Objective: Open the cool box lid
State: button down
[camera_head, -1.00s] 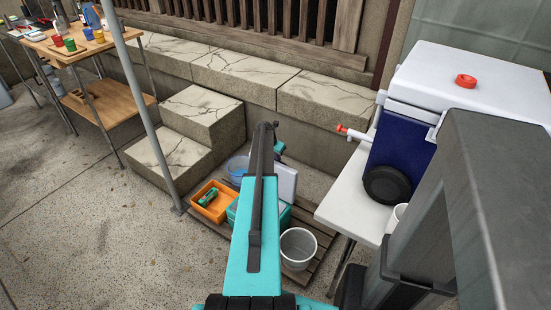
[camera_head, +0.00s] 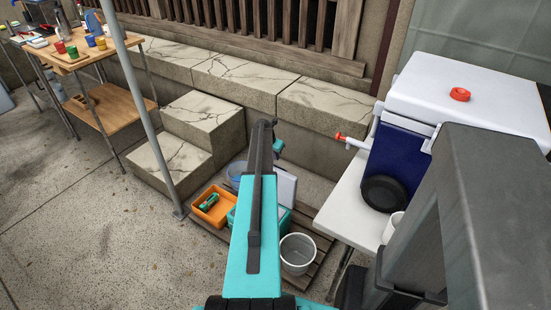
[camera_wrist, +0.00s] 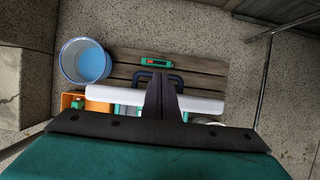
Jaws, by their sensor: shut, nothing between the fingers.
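The teal cool box (camera_head: 232,217) stands on a wooden pallet, mostly hidden behind my arm in the head view. Its white lid (camera_head: 286,188) appears raised, standing up at the back of the box. In the wrist view the lid (camera_wrist: 100,97) is a white bar seen nearly edge-on, with a dark blue handle (camera_wrist: 177,80) beyond it. Bits of the teal body show below the bar. My gripper (camera_wrist: 161,82) is shut and empty, its dark fingers overlapping the middle of the lid in the wrist view. I cannot tell whether they touch it. The gripper's tips are not clear in the head view.
An orange tray (camera_head: 200,215), a light bucket (camera_head: 297,254) and a blue tub (camera_wrist: 85,60) crowd the pallet (camera_head: 322,240). A white table (camera_head: 345,205) bears a blue-and-white cooler (camera_head: 403,150) at right. A pole (camera_head: 150,120) and stone steps (camera_head: 205,112) stand left.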

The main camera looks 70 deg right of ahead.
jog(key=r, duration=0.1)
jog(key=r+p, duration=0.2)
jog(key=r, duration=0.1)
jog(key=shift+a+r, duration=0.1)
jog(key=shift+a, duration=0.15)
jog(key=shift+w, duration=0.1)
dwell(0.3)
